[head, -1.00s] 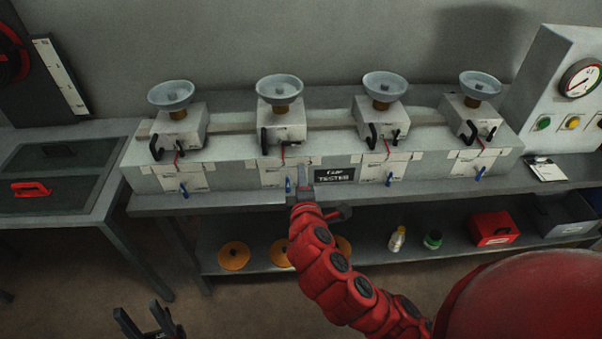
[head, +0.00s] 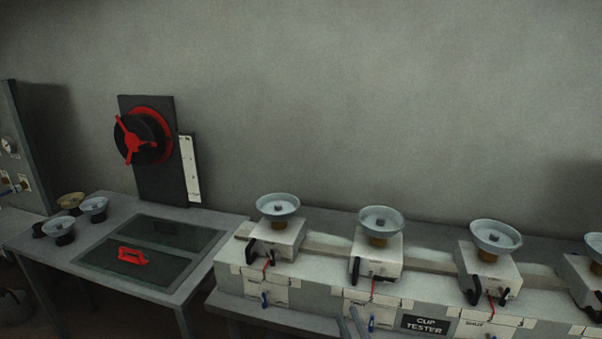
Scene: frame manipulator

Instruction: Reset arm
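My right gripper (head: 354,321) shows only as two grey fingertips at the bottom edge, in front of the cup tester bench (head: 335,280). The fingertips stand a little apart and nothing shows between them. The rest of that arm is out of view. My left gripper is not in view. The tester bench carries several white units, each topped by a pale cup, such as the one at the left end (head: 278,205). A black sign reading CUP TESTER (head: 424,325) is on the bench front.
A grey table (head: 206,212) stands at left with a dark panel and a red handle (head: 132,255). Cups (head: 93,207) stand at its far left. A red-spoked wheel (head: 140,136) is on a dark upright board behind. The wall above is clear.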

